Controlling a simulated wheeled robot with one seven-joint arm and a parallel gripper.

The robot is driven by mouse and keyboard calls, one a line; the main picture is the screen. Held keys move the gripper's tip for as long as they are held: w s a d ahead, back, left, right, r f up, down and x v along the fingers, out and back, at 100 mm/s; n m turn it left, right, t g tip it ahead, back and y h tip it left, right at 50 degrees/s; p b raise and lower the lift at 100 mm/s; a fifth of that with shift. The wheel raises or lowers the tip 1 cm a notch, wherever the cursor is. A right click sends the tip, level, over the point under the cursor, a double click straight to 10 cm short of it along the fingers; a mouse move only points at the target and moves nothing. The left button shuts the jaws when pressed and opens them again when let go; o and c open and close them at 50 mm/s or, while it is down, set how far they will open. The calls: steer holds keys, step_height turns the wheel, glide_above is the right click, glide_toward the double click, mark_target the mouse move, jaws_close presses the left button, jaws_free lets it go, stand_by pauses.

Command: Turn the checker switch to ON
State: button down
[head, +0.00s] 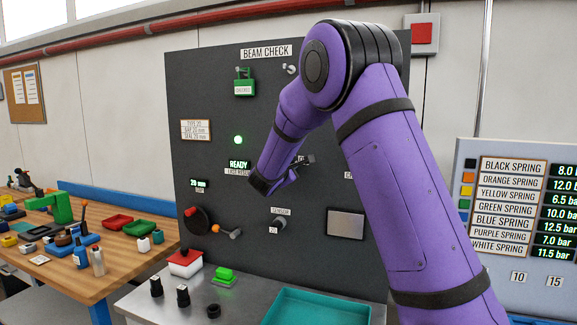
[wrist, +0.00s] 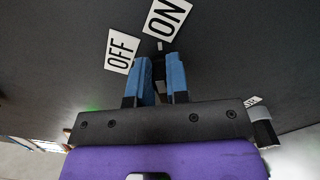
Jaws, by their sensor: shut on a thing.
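My gripper's blue fingers (wrist: 160,72) are shut on the checker switch in the wrist view, against the dark panel (head: 205,100). Only a sliver of the switch shows between the fingers, and a small pale mark sits just beyond the fingertips, below the ON label (wrist: 166,18). The OFF label (wrist: 121,50) is to the left of the fingertips. In the head view my gripper (head: 292,182) is at the middle of the panel, and the arm hides most of the switch. I cannot tell the exact angle of the switch.
The panel also carries a green lit lamp (head: 238,140), a READY display (head: 240,164), a green padlock-like block (head: 244,88) and a sensor knob (head: 279,222). A teal tray (head: 318,308) and a red-topped box (head: 185,262) stand on the bench below. A cluttered wooden table is at left.

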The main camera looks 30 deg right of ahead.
steer(key=shift+f+m, duration=0.1)
steer(key=shift+m, duration=0.4)
steer(key=c, duration=1.1)
jaws_free()
steer(key=shift+s, duration=0.1)
steer(key=v, duration=1)
steer(key=shift+s+a, duration=0.2)
steer(key=shift+a, duration=0.1)
